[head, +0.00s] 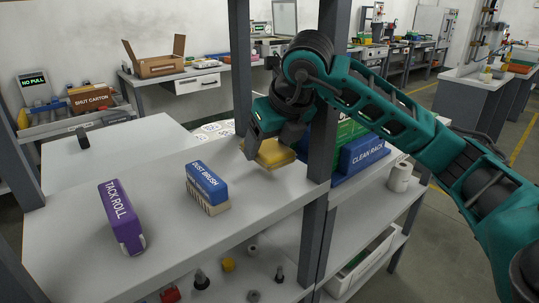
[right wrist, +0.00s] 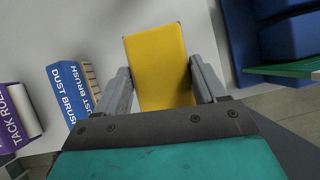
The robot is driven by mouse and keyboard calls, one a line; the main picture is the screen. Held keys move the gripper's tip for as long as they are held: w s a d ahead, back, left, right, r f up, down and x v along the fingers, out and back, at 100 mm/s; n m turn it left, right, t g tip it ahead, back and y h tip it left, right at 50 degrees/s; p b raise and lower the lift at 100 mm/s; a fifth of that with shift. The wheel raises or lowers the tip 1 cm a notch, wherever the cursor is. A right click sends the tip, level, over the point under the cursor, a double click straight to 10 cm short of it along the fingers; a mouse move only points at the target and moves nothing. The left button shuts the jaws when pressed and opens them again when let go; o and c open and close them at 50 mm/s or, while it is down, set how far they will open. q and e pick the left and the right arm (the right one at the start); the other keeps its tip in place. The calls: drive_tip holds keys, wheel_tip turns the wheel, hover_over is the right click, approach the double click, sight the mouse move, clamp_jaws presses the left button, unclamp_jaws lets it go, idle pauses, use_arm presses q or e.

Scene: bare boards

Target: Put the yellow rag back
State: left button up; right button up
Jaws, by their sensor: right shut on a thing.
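The yellow rag (head: 270,153) is a folded yellow block at the right part of the shelf top, beside the dust brush. My right gripper (head: 256,148) is shut on it from above. In the right wrist view the yellow rag (right wrist: 158,65) sits between the two grey fingers (right wrist: 160,88). I cannot tell whether it touches the shelf. The blue clean rack (head: 362,152) stands to its right, behind a dark post, and partly shows in the right wrist view (right wrist: 285,35). My left gripper is not in view.
A blue dust brush box (head: 207,188) and a purple tack roll box (head: 122,217) stand on the shelf top (head: 165,235). A dark upright post (head: 322,120) rises between the rag and the clean rack. A white roll (head: 400,177) stands right of the rack.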

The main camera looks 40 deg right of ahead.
sight(274, 150)
wheel_tip(274, 150, down, 3)
drive_tip(key=shift+f+b, duration=0.1)
drive_tip(key=shift+b, duration=0.2)
drive_tip(key=shift+f, duration=0.4)
drive_tip(key=o, duration=0.8)
drive_tip(key=shift+r, duration=0.1)
drive_tip(key=shift+r, duration=0.15)
